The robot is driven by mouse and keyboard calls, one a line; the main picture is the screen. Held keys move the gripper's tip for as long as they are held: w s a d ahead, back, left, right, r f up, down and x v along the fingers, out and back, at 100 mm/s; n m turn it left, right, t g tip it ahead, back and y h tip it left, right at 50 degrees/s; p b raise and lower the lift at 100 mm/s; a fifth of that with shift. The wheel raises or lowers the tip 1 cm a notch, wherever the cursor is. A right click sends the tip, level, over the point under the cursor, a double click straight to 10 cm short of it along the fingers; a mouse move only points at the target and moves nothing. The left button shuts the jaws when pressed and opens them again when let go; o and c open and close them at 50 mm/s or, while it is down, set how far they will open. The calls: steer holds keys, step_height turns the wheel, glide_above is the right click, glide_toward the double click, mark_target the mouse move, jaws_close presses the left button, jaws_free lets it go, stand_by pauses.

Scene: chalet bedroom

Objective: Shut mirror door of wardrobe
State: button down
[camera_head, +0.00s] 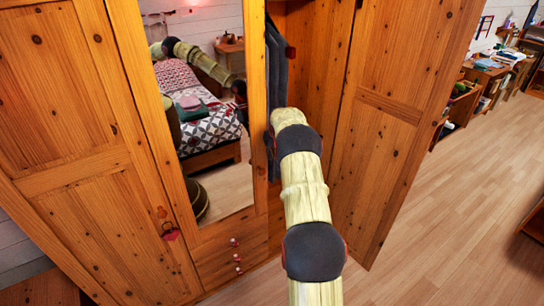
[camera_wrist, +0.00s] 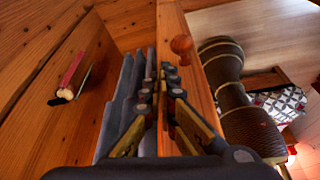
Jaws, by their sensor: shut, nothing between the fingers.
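The mirror door (camera_head: 257,105) of the wardrobe is a wooden frame around a tall mirror (camera_head: 215,165), which reflects a bed and my arm. Its right edge stands beside an opening into the wardrobe; how far it is ajar is hard to tell. In the wrist view the mirror door's wooden edge (camera_wrist: 194,75) runs upright, with a round knob (camera_wrist: 181,44) near its top. My gripper (camera_wrist: 166,72) is shut and empty in front of that edge; whether it touches is unclear. In the head view my arm hides most of the gripper.
A wooden door (camera_head: 385,125) on the right stands wide open. Grey clothes (camera_head: 277,70) hang inside the wardrobe and show in the wrist view (camera_wrist: 118,115). Floor (camera_head: 455,210) on the right is clear.

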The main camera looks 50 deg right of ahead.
steer(key=s+v, duration=0.1)
steer(key=v, duration=0.8)
steer(key=shift+s+d+r, duration=0.2)
steer(key=shift+d, duration=0.05)
